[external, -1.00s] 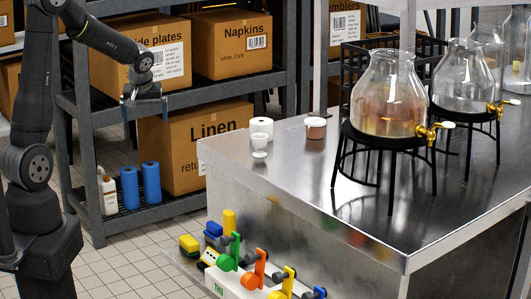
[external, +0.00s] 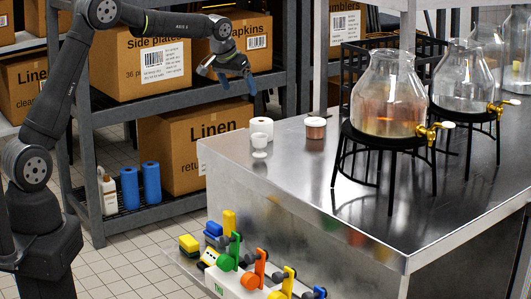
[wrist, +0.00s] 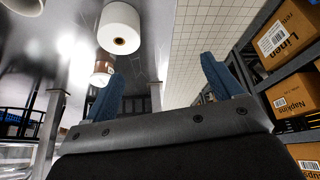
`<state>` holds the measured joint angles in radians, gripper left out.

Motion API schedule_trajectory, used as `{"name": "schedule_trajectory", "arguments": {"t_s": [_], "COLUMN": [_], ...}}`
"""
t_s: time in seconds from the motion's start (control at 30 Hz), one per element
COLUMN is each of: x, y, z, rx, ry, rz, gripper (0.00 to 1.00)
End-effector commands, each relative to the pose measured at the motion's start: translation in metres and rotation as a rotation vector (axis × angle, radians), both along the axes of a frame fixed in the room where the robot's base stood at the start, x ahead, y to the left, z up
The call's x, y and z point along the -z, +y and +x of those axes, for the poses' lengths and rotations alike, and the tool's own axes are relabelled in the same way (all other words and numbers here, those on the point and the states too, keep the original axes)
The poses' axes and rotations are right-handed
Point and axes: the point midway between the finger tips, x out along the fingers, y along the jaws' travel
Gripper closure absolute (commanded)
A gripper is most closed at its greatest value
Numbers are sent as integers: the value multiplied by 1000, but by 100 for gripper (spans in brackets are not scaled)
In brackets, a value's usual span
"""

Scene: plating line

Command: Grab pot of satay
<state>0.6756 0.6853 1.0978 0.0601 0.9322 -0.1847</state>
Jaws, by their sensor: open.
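The likely pot of satay is a small copper-coloured pot (external: 315,127) with a pale rim, upright on the steel counter in the external view. It also shows in the wrist view (wrist: 103,68), just beyond my left finger, which partly overlaps it. Its contents are too small to make out. My gripper (external: 237,83) is open and empty, in the air left of the counter and higher than the pot. In the wrist view, the blue fingers of my gripper (wrist: 160,72) are spread wide with nothing between them.
A white paper roll (external: 262,126) and a small white cup (external: 259,142) stand left of the pot. Glass dispensers on black stands (external: 388,95) are to its right. Shelving with boxes (external: 190,150) stands behind my arm. The counter's front middle is clear.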

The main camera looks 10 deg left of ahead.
Motion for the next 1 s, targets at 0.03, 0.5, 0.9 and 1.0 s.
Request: {"name": "schedule_trajectory", "arguments": {"t_s": [0.03,0.5,0.9,1.0], "x": [-5,-27,38,53], "y": [-30,-151,-182,-189], "z": [2,-10,12,16], "rx": [76,465,462,461], "ry": [-10,-79,-79,-78], "rz": [-9,-49,-49,-49], "gripper": [16,16,16,16]}}
